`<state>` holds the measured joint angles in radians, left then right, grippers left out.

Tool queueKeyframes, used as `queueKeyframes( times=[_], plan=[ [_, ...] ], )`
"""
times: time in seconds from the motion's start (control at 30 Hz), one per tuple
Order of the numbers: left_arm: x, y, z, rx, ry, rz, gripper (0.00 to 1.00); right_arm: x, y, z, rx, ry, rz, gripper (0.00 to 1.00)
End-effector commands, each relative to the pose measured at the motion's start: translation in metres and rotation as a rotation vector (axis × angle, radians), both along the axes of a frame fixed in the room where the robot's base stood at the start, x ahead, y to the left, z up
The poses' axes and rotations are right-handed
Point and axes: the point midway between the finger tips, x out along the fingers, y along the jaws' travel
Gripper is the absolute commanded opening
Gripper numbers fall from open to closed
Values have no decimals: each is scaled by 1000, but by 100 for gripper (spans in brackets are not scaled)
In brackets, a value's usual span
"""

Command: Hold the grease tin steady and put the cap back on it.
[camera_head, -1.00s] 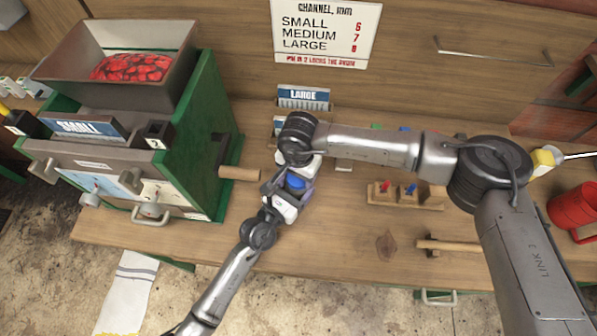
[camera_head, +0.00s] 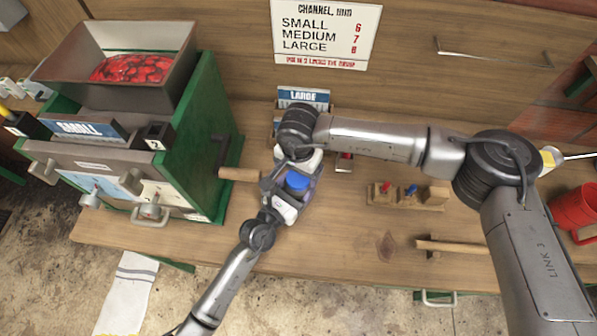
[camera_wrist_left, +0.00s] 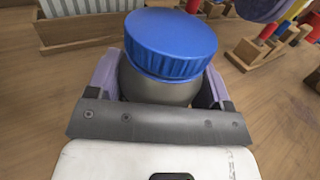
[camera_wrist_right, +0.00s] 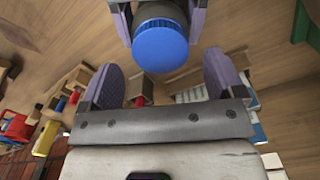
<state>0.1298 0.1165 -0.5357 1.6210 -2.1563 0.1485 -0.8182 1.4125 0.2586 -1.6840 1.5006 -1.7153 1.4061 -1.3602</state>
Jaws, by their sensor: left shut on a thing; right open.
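The grease tin (camera_wrist_left: 158,90) is a grey round body, gripped upright between the fingers of my left gripper (camera_wrist_left: 162,86). The blue ribbed cap (camera_wrist_left: 171,44) sits on top of the tin, looking slightly tilted in the left wrist view; I cannot tell whether it is fully down. The cap also shows in the head view (camera_head: 297,181) and in the right wrist view (camera_wrist_right: 160,45). My right gripper (camera_wrist_right: 160,74) is open and empty, its fingers apart from the cap, which lies just beyond their tips. In the head view the right fingers are mostly hidden by my wrist.
The green pulper (camera_head: 180,150) with its red-filled hopper stands left, its wooden handle (camera_head: 240,174) close to my left gripper. A wooden rack with red and blue pegs (camera_head: 408,197) lies to the right. A red can (camera_head: 572,207) stands far right. The front bench is mostly clear.

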Motion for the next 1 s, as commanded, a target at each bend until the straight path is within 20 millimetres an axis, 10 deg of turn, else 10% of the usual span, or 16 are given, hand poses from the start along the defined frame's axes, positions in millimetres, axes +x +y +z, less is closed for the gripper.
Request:
queueKeyframes(
  times=[1.0],
  plan=[
    [0,0,-1,3,2,0,7,1,0,46,2,-3,-1,100]
  ],
)
